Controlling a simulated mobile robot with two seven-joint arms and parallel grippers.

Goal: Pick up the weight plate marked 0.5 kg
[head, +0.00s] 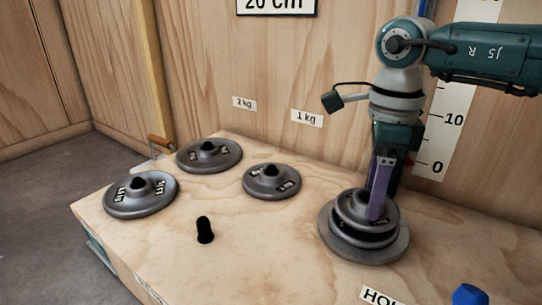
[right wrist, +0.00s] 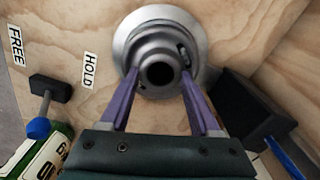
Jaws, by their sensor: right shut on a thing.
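A stack of round grey weight plates stands at the right of the wooden top in the head view, with a wide plate (head: 340,247) at the bottom and a small plate (head: 352,211) on top. My right gripper (head: 376,212) reaches down onto the small top plate, its purple fingers at that plate's sides. In the right wrist view, the fingers are on either side of the small plate's hub (right wrist: 158,52), shut on it. The small plate's marking is too small to read, so I cannot confirm 0.5 kg. My left gripper is not in view.
Three other grey plates lie at the left front (head: 125,207), back (head: 228,160) and middle (head: 272,192). A black peg (head: 204,230) stands up from the top. The wooden wall carries 2 kg (head: 244,103) and 1 kg (head: 307,118) labels. A blue knob (head: 469,294) is at front right.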

